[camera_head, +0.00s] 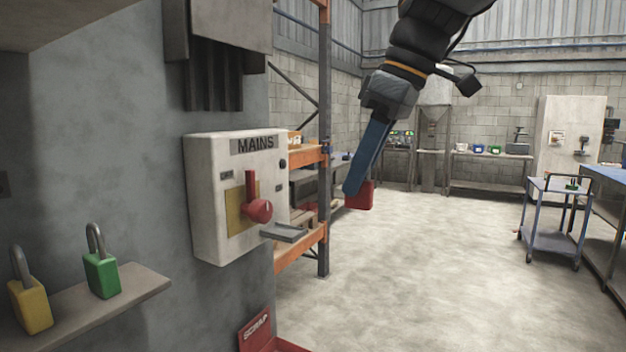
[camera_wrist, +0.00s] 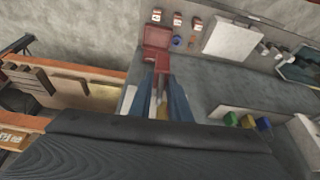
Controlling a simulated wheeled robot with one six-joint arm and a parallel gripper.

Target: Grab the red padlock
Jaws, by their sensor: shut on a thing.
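My gripper (camera_head: 352,188), with long blue fingers, hangs in mid-air right of the mains box. It is shut on the red padlock (camera_head: 363,197), whose dark red body shows at the fingertips, partly covered by them. In the wrist view the red padlock (camera_wrist: 156,52) lies at and past the tips of my gripper (camera_wrist: 160,80). How the shackle sits between the fingers is hard to make out. A green padlock (camera_head: 102,276) and a yellow padlock (camera_head: 30,304) stand upright on a ledge at the lower left of the head view.
The mains box (camera_head: 215,200) with a red lever (camera_head: 256,206) and a grey hasp (camera_head: 285,232) is on the wall. A red scrap bin (camera_head: 256,332) is below it. Orange shelving (camera_head: 305,255) stands behind. A blue trolley (camera_head: 553,240) is at right. The floor between is clear.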

